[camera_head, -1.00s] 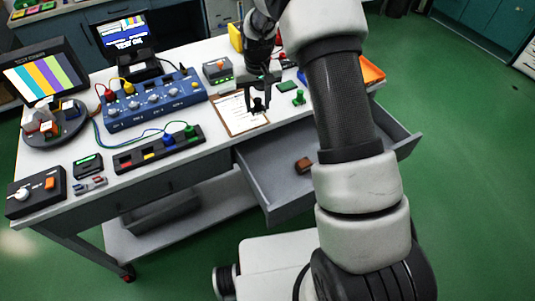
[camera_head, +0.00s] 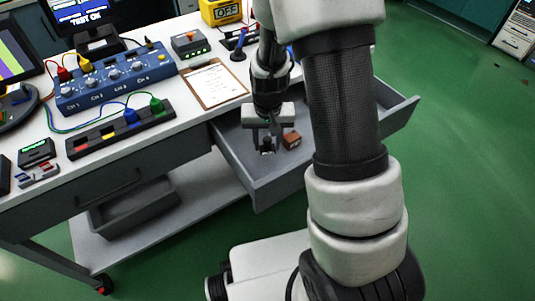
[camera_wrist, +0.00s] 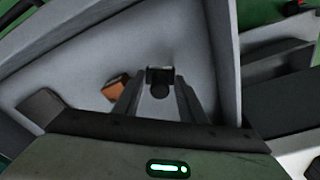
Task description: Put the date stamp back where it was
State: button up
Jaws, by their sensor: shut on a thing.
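The date stamp is a small black object (camera_head: 267,146), held between the fingers of my gripper (camera_head: 266,138). In the wrist view the stamp (camera_wrist: 160,82) shows between the two fingertips of the gripper (camera_wrist: 160,90). The gripper is shut on it and points down over the open grey drawer (camera_head: 262,182). I cannot tell whether the stamp touches the drawer floor. A small brown block (camera_head: 291,140) lies in the drawer just right of the stamp; in the wrist view the block (camera_wrist: 116,89) is to its left.
A clipboard (camera_head: 214,83) lies on the white bench top behind the drawer. A blue channel box (camera_head: 115,80) and a black strip with plugs (camera_head: 120,130) stand to the left. My arm hides the drawer's right part. The drawer's front floor is clear.

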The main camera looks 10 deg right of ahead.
jog(key=shift+f+b, duration=0.5)
jog(key=shift+f, duration=1.5)
jog(key=shift+f, duration=0.15)
jog(key=o, duration=0.9)
jog(key=shift+c, duration=0.2)
notch_tip(320, 180, up, 12)
jog(key=s+p, duration=0.1)
jog(key=p, duration=0.2)
notch_tip(320, 180, up, 15)
jog(key=n+t, duration=0.1)
jog(key=t, duration=0.1)
send_over(268, 151)
jog(key=s, duration=0.6)
jog(key=s+r+n+t, duration=0.1)
jog(key=s+r+t, duration=0.1)
jog(key=s+r, duration=0.5)
jog(key=s, duration=0.4)
jog(key=shift+r, duration=0.35)
